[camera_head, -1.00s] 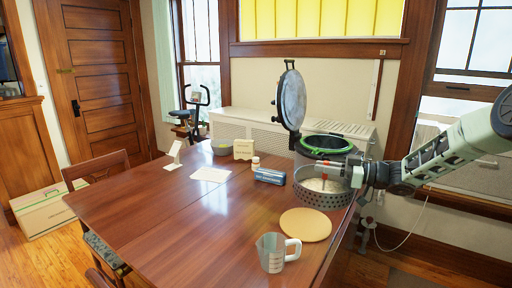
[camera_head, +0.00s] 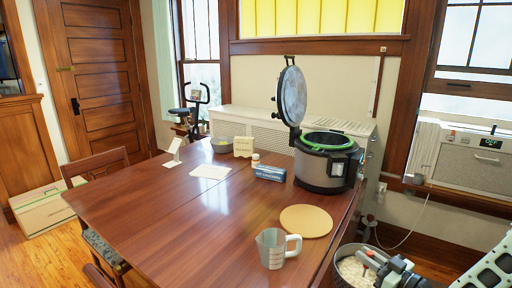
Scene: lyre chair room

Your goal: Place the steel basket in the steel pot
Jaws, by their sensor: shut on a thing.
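The steel pot (camera_head: 322,174) stands at the far right of the table with its round lid (camera_head: 292,96) raised and a green ring (camera_head: 328,141) around its open mouth. The steel basket (camera_head: 344,280) is at the bottom right, beside the table's right edge and partly cut off by the frame. Pale, grain-like contents show inside it. My gripper (camera_head: 371,259) is shut on the basket at its right side, and its fingertips are partly hidden. The basket is apart from the pot, nearer to me.
A round tan board (camera_head: 306,221) and a measuring cup (camera_head: 271,249) lie on the table between basket and pot. A blue box (camera_head: 269,173), a small bottle (camera_head: 255,160), a tan block (camera_head: 243,147) and a bowl (camera_head: 220,146) stand left of the pot. The table's middle (camera_head: 190,215) is clear.

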